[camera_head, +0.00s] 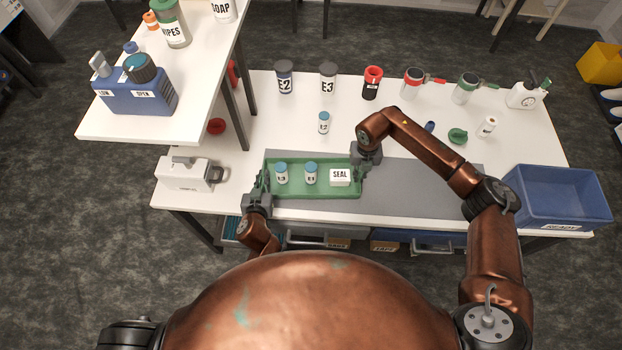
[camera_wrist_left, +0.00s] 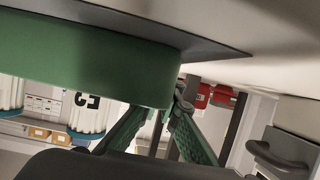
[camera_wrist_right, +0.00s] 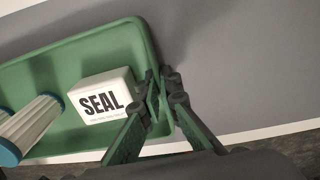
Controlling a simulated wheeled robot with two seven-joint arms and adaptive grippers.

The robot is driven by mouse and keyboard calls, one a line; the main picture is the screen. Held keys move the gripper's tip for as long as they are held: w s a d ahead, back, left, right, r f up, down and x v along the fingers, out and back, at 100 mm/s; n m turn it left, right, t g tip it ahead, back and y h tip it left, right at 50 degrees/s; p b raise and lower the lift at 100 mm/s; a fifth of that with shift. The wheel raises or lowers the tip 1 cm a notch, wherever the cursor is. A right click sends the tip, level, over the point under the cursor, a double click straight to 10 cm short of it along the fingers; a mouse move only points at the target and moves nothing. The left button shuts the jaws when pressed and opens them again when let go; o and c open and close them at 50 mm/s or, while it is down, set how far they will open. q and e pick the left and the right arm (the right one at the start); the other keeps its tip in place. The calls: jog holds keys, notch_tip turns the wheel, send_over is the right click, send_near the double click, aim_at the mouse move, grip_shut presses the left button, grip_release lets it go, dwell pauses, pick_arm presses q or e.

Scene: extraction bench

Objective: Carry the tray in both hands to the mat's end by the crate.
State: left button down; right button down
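The green tray (camera_head: 318,192) is level at the left end of the grey mat (camera_head: 420,200). I cannot tell whether it touches the mat. It holds two blue-capped vials (camera_head: 281,174) (camera_head: 311,174) and a white SEAL box (camera_head: 340,177). My left gripper (camera_head: 263,186) is closed at the tray's left end wall; the left wrist view shows its fingertips (camera_wrist_left: 181,103) at the rim. My right gripper (camera_head: 362,173) is closed on the right end wall, seen in the right wrist view (camera_wrist_right: 163,88). The blue crate (camera_head: 560,221) stands past the mat's right end.
A white device (camera_head: 184,173) stands left of the tray. A small vial (camera_head: 323,122), a green lid (camera_head: 457,136) and several bottles stand behind the mat. The mat is clear of objects right of the tray, beneath my right arm. A raised shelf (camera_head: 200,80) is at back left.

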pick_arm(q)
jog(key=shift+r, duration=0.1)
pick_arm(e)
jog(key=shift+r, duration=0.1)
